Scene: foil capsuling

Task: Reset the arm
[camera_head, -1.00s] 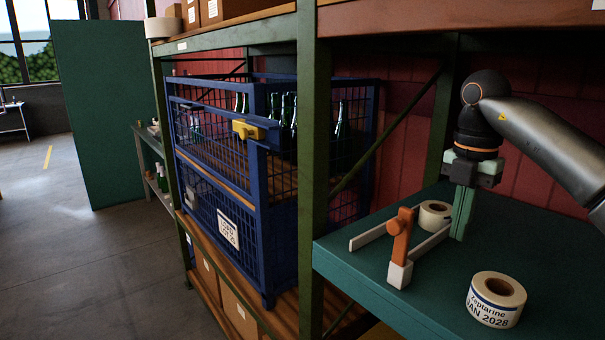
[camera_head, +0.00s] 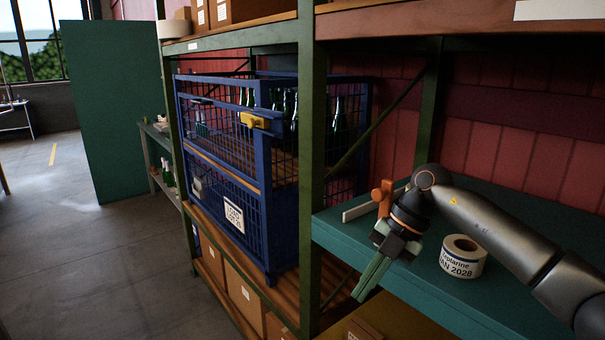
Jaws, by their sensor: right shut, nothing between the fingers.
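My right arm comes in from the right. Its gripper (camera_head: 366,283) has green fingers that are shut with nothing between them. The fingers point down and to the left, in front of the teal shelf board's (camera_head: 480,306) front edge. The gripper body hides part of the orange and white tool (camera_head: 382,193) on that board. A label roll (camera_head: 462,257) printed "JAN 2028" stands on the board, just right of the gripper and apart from it. My left gripper is not in view.
A blue wire cage (camera_head: 266,235) with green bottles (camera_head: 291,107) and a yellow latch (camera_head: 252,120) stands on the shelf to the left. A green upright post (camera_head: 312,160) separates it from the teal board. Cardboard boxes (camera_head: 243,292) sit below. Open floor lies at the left.

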